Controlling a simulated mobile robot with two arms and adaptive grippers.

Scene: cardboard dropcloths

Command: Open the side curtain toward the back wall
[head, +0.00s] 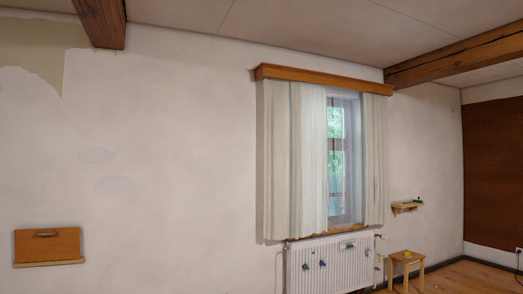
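A pale curtain hangs at the window in two panels under a wooden pelmet (325,80). The left panel (296,160) is wide and covers the left part of the window. The right panel (374,160) is narrow and hangs at the right edge. Between them the window (343,150) shows, with a thin sheer in front of greenery. I cannot tell which panel is the side curtain. Neither of my grippers is in view.
A white radiator (325,268) stands below the window. A small wooden stool (406,259) with a yellow thing on top is at its right. A small shelf (406,207) is on the wall. A wooden flap (47,244) is at lower left.

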